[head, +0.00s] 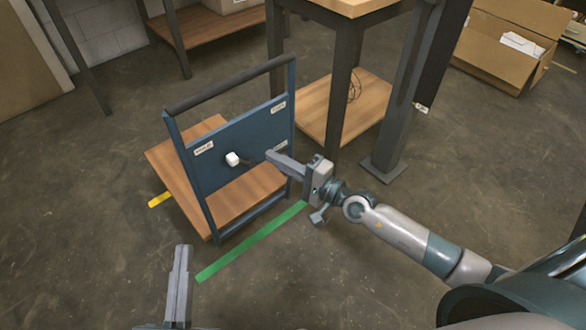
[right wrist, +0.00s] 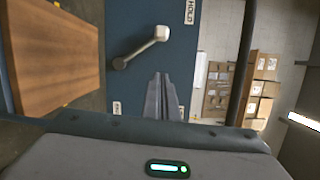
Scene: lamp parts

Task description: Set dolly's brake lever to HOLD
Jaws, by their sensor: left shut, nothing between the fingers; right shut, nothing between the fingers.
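The dolly has an upright blue panel (head: 222,171). My right gripper (head: 270,155) is shut and empty, right of the knob. In the right wrist view its fingertips (right wrist: 159,76) are below the knob, apart from it. My left gripper (head: 182,248) is shut and empty, low in front of the dolly.
The dolly has a wooden deck (head: 240,192) and dark top handle (head: 228,86). A green floor strip (head: 250,243) runs in front of it. A wooden table (head: 352,6) with a lower shelf stands behind right. An open cardboard box (head: 505,55) is far right. The floor at front is clear.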

